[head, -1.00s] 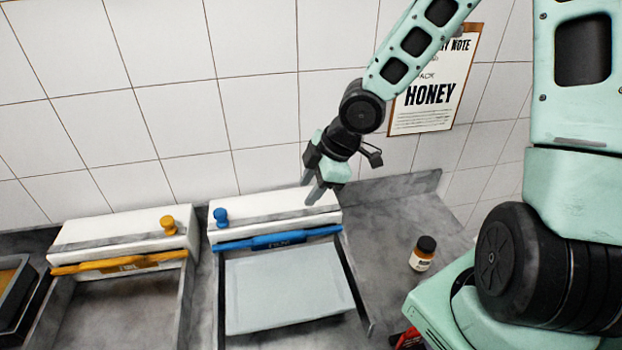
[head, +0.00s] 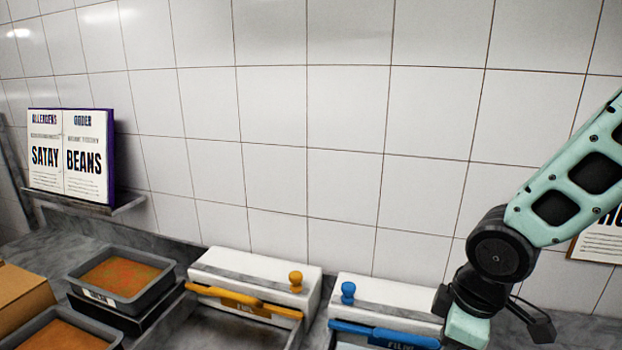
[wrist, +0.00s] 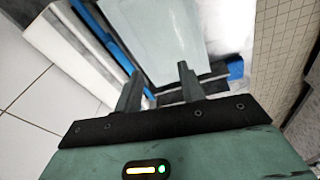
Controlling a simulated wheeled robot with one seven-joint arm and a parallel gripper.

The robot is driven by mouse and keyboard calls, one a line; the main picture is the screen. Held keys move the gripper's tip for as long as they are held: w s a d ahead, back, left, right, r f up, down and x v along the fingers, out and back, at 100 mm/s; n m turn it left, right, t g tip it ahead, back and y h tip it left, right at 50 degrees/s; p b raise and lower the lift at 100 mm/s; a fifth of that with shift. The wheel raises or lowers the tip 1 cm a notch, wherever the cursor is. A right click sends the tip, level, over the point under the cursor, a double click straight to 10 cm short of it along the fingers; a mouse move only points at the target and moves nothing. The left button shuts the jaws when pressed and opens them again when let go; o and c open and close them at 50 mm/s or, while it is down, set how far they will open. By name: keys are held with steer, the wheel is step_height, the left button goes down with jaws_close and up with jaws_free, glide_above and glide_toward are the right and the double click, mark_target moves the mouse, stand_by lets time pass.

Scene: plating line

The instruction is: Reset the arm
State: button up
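My arm (head: 500,250) reaches in from the right edge of the head view, its wrist bent down in front of the blue-handled white unit (head: 385,290). The fingertips are cut off by the bottom of that view. In the wrist view my gripper (wrist: 159,78) has its two fingers apart, with nothing held between them. A pale sheet in a tray (wrist: 155,40) and a blue bar (wrist: 103,38) lie beyond the fingers.
An orange-handled white unit (head: 255,268) stands left of the blue one. Grey pans of orange food (head: 75,283) and a cardboard box (head: 22,302) are at lower left. A book reading SATAY and BEANS (head: 72,155) stands on a wall shelf (head: 90,208). The tiled wall (head: 310,120) is behind.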

steer(key=s+a+f+m+g+b, duration=0.1)
steer(key=s+a+m+b, duration=0.1)
steer(key=s, duration=0.5)
steer(key=s+a+f+m+b, duration=0.2)
steer(key=s+a+b, duration=0.3)
steer(key=s+b, duration=0.1)
steer(key=shift+s+a+g, duration=0.25)
steer(key=shift+s+g, duration=0.15)
steer(key=shift+s, duration=0.25)
